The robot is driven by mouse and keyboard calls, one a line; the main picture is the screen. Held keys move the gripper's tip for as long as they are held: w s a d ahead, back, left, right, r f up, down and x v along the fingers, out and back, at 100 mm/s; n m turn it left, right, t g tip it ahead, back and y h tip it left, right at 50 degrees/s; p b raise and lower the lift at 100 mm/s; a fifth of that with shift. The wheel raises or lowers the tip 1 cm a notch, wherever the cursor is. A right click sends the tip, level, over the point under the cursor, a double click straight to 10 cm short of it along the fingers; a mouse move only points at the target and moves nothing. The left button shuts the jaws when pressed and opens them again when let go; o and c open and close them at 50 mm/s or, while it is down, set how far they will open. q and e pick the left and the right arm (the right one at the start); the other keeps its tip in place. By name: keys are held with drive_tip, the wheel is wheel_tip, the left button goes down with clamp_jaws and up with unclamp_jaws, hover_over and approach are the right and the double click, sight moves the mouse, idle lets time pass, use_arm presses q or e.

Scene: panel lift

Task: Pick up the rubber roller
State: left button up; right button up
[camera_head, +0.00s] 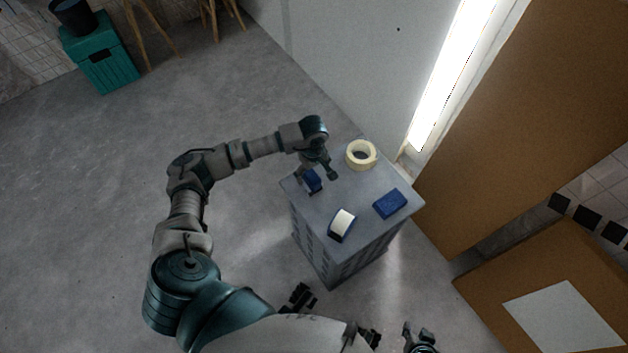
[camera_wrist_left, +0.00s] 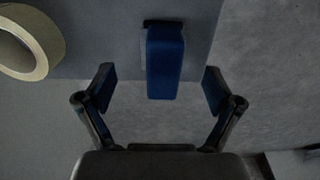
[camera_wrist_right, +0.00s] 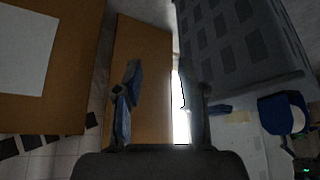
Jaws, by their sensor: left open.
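A tool with a blue handle and a dark bar at one end, which looks like the rubber roller (camera_head: 313,181), lies on the top of a grey pedestal (camera_head: 321,203), near its left edge. In the left wrist view the roller (camera_wrist_left: 165,62) points its blue handle towards me, between the open fingers and a little beyond their tips. My left gripper (camera_head: 316,177) is open above it, with no visible contact; its fingers partly hide the roller in the head view. My right gripper (camera_head: 420,338) is low, in front of the pedestal; in its wrist view its fingers (camera_wrist_right: 160,85) are apart and empty.
Brown panels (camera_head: 540,95) stand at the right. A teal crate (camera_head: 103,65) stands far left on open floor.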

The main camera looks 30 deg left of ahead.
use_arm(q)
drive_tip(key=shift+a+f, duration=0.2)
drive_tip(key=shift+f, duration=0.3)
drive_tip(key=shift+a+f, duration=0.2)
drive_tip(key=shift+f, duration=0.25)
wheel_tip(320, 180, down, 5)
drive_tip(key=shift+r+b, duration=0.2)
drive_tip(key=shift+b, duration=0.35)
drive_tip(key=shift+d+f, duration=0.15)
drive_tip(key=shift+f, duration=0.05)
drive_tip(key=shift+r, duration=0.1)
drive_tip(key=shift+c, duration=0.4)
drive_tip(key=shift+a, duration=0.35)
drive_tip(key=c, duration=1.4)
drive_tip(key=shift+d, duration=0.15)
use_arm(e)
drive_tip(key=w+t, duration=0.1)
drive_tip(key=w+a+r+t, duration=0.1)
drive_tip(key=w, duration=0.1)
drive_tip(key=w+a, duration=0.1)
drive_tip(key=shift+w+a+r+t, duration=0.1)
drive_tip(key=shift+w+r+t, duration=0.2)
drive_tip(key=shift+t, duration=0.1)
